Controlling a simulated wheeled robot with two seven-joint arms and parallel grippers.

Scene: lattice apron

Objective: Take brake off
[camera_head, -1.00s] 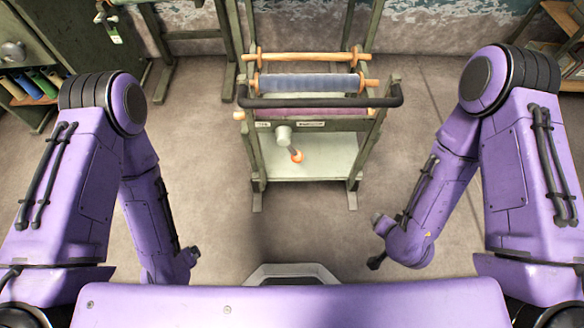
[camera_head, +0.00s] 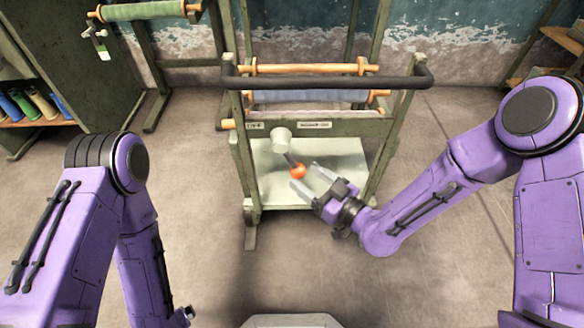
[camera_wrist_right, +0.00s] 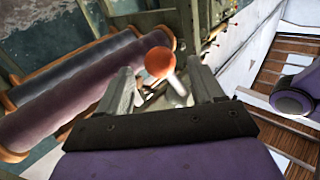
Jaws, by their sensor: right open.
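The brake lever shows as an orange-red ball knob (camera_head: 298,171) on a short shaft below a pale round hub (camera_head: 281,141), on the front of a green wheeled-cart-like frame (camera_head: 246,170). My right gripper (camera_head: 307,180) is open, its two fingers pointing at the knob from the lower right. In the right wrist view the knob (camera_wrist_right: 160,62) and its pale shaft appear between the open fingers (camera_wrist_right: 160,90); I cannot tell whether they touch.
The frame carries rollers, a blue one (camera_head: 310,97) among them, and a black handlebar (camera_head: 325,83) across its top. A rack with a green roll (camera_head: 145,11) stands at the back left. A shelf (camera_head: 35,122) holds colored rolls. Floor right of the frame is clear.

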